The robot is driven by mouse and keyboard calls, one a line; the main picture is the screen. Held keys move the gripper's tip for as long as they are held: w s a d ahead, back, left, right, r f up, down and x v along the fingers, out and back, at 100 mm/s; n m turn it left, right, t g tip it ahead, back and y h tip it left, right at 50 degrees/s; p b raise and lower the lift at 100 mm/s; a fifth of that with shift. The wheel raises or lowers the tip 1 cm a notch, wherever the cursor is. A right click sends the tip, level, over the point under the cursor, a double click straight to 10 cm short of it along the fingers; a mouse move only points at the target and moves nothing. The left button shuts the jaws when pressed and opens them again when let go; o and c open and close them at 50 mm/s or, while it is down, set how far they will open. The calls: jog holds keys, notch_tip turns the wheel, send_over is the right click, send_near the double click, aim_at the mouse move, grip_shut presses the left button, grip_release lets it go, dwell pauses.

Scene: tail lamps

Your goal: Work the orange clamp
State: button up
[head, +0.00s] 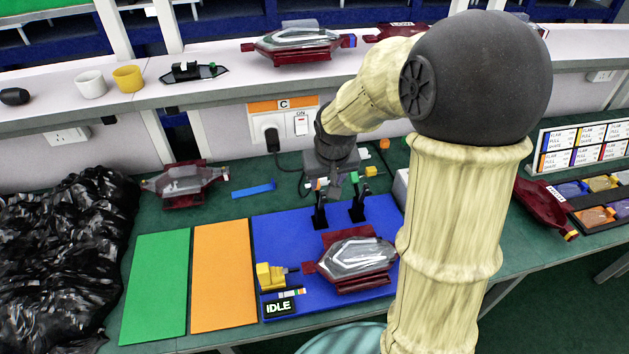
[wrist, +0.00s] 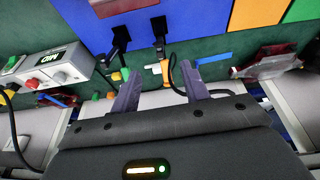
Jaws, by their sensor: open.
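Two black clamps stand at the back edge of the blue mat. The orange clamp (wrist: 165,70) shows its orange handle upright in the wrist view, between my two fingertips in the picture. In the head view its black body (head: 320,214) is the left one, and its handle is mostly hidden by my gripper. My gripper (head: 327,186) is open above the back of the mat, fingers pointing down; its fingertips also show in the wrist view (wrist: 160,72). I cannot tell whether they touch the handle. The other clamp (head: 357,207) has a green handle. A tail lamp (head: 357,258) lies on the blue mat.
A yellow block with a rod (head: 270,277) and an IDLE display (head: 279,308) are left of the lamp. Green (head: 157,285) and orange (head: 222,275) panels lie further left. A control box with a knob (wrist: 48,73) and cables is near my gripper.

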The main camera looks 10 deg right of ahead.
jog(key=w+t, duration=0.1)
jog(key=w, duration=0.7)
jog(key=shift+w+d+r+b, duration=0.2)
jog(key=shift+w+r+b, duration=0.1)
jog(key=shift+w+r, duration=0.15)
jog(key=x, duration=1.7)
jog(key=shift+a+f, duration=0.15)
jog(key=shift+f, duration=0.1)
jog(key=shift+c, duration=0.3)
grip_shut()
